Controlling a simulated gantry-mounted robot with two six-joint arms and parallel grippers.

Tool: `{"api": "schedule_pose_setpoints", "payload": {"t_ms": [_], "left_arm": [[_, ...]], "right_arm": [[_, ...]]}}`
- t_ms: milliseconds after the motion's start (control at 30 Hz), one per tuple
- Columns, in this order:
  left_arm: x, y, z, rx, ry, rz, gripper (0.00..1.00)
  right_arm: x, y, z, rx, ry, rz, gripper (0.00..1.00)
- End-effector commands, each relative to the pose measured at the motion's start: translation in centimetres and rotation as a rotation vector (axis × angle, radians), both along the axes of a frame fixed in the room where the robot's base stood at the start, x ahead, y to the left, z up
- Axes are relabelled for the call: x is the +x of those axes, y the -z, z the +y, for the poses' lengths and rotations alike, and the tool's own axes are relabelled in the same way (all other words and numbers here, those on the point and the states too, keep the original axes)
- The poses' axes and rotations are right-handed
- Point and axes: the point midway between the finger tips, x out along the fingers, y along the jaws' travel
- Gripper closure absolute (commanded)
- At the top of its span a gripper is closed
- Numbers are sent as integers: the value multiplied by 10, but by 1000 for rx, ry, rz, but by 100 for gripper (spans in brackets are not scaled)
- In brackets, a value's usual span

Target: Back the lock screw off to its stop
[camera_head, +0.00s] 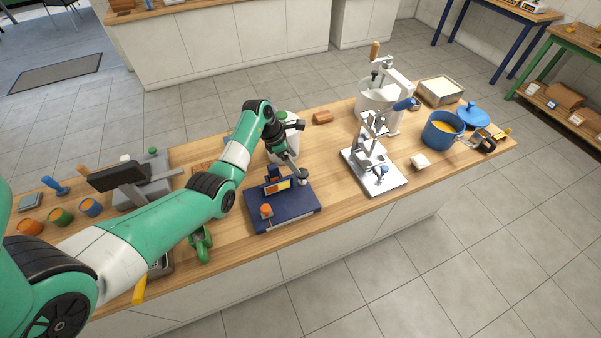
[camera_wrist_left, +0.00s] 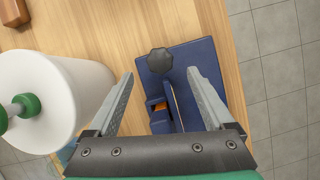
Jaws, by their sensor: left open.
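A dark lobed knob (camera_wrist_left: 159,61), which looks like the lock screw, stands near one end of a blue block-like fixture (camera_wrist_left: 204,52) in the left wrist view. In the head view the fixture (camera_head: 287,221) sits on the wooden counter, with the dark knob (camera_head: 303,174) at its back right. My left gripper (camera_wrist_left: 160,75) is open, its two fingers spread to either side of the knob's line, with the knob just beyond the tips. In the head view the gripper (camera_head: 296,178) points down close beside the knob. Contact cannot be told. My right gripper is not in view.
A white cylindrical container (camera_wrist_left: 64,100) stands close to the left finger. In the head view a metal lever press (camera_head: 372,165) stands to the right, with a blue pot (camera_head: 441,132) farther right. The counter's front edge is close to the fixture.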

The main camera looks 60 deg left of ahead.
Motion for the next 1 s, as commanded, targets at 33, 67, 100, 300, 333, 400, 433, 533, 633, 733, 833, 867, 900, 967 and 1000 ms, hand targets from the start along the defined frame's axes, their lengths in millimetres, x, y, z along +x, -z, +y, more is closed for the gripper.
{"api": "schedule_pose_setpoints", "payload": {"t_ms": [33,67,100,300,333,400,433,533,633,733,833,867,900,967,1000], "left_arm": [[4,17,-2,-2,1,3,14],[7,23,-2,-2,1,1,14],[10,31,-3,-2,1,2,14],[21,55,-5,0,0,1,14],[21,57,-6,0,-1,0,14],[23,58,-6,1,0,0,14],[23,58,-6,1,0,0,14],[23,57,-6,1,0,0,14],[23,57,-6,1,0,0,14],[23,57,-6,1,0,0,32],[23,57,-6,1,0,0,50],[23,57,-6,1,0,0,55],[23,57,-6,1,0,0,63],[23,57,-6,1,0,0,74],[23,57,-6,1,0,0,81]], "right_arm": [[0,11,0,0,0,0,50],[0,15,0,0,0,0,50],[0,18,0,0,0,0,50],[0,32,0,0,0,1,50],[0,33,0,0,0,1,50],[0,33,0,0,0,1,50],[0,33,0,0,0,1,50],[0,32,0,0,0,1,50],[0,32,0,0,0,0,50],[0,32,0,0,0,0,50],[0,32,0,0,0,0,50],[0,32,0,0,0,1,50],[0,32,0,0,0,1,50],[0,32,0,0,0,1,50],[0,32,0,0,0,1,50]]}}
